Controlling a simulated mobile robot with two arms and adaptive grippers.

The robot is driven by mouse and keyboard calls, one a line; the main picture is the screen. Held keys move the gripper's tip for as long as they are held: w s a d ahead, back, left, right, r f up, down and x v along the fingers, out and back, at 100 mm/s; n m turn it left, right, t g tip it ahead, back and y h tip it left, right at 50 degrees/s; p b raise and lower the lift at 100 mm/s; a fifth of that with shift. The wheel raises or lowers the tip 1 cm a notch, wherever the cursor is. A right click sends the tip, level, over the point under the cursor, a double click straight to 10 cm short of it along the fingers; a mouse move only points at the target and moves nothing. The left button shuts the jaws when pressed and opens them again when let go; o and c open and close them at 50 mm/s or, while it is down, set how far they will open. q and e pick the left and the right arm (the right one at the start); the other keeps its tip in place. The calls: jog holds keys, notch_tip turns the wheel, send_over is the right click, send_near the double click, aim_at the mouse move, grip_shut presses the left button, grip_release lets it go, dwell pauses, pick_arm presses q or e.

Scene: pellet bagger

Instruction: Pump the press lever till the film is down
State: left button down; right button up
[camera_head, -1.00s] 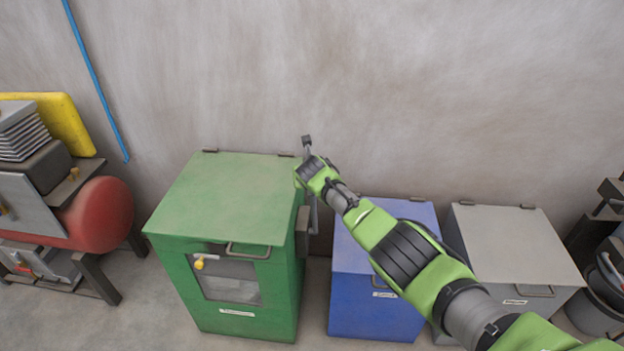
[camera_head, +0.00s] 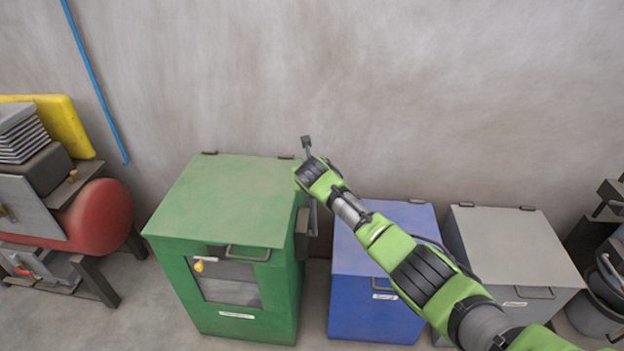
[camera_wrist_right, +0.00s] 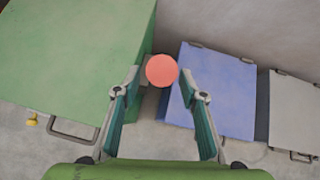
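The green press box (camera_head: 226,205) stands left of centre, its lid shut. A window (camera_head: 228,283) in its front shows a pale layer inside; I cannot tell how far down the film is. A dark block (camera_head: 302,233) is on its right side. My right gripper (camera_head: 307,152) is above the box's right rear edge. In the right wrist view, a round red-orange knob (camera_wrist_right: 161,70), seemingly the lever's end, appears between the fingertips of my open right gripper (camera_wrist_right: 160,82). The lever's bar is mostly hidden. My left gripper is not visible.
A blue bin (camera_head: 375,290) and a grey bin (camera_head: 515,245) stand right of the press. A red tank (camera_head: 100,215) is at the left. The wall is close behind. Some floor is free in front.

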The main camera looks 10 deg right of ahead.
jog(key=v, duration=0.8)
jog(key=shift+s+r, duration=0.25)
jog(key=shift+s, duration=0.1)
jog(key=shift+f, duration=0.15)
